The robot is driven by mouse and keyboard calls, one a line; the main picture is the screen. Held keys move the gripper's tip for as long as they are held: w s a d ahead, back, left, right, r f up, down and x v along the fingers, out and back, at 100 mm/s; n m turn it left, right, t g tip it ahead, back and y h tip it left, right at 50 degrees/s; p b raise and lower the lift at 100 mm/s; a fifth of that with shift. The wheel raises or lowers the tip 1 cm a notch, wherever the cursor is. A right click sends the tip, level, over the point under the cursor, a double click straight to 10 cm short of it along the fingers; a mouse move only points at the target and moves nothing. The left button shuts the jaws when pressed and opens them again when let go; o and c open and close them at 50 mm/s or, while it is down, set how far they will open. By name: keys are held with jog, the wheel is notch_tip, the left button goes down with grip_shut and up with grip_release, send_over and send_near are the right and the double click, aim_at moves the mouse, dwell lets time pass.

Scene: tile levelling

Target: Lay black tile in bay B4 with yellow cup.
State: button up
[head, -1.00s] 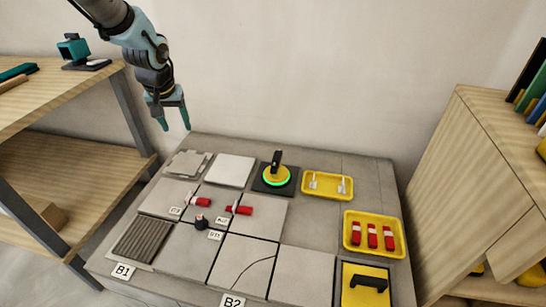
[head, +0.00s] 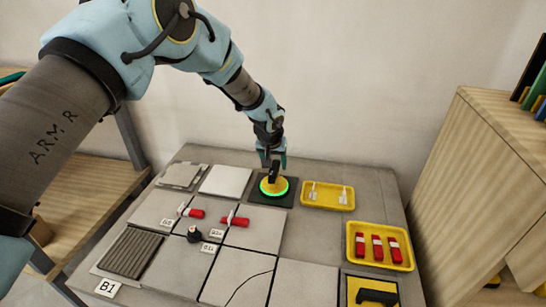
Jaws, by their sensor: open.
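The yellow cup (head: 267,191) is a round suction cup with a dark upright handle and a glowing green ring. It sits on the black tile (head: 287,199), a dark square at the back middle of the table. My gripper (head: 273,163) is open and pointing down, at the top of the cup's handle. In this view its fingers overlap the handle; I cannot tell whether they touch it. No label that I can read as B4 shows; the small tags between the bays are too small to read surely.
Grey tiles cover the table's left and middle, with red-and-white pieces (head: 236,220) and a dark knob (head: 194,235) standing on them. A yellow tray with white pieces (head: 328,206) and one with red pieces (head: 352,256) lie right. A dark-handled tool (head: 377,297) lies front right.

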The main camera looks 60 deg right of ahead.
jog(key=shift+x, duration=2.75)
grip_shut()
jog(key=shift+r, duration=0.1)
dwell(1.0)
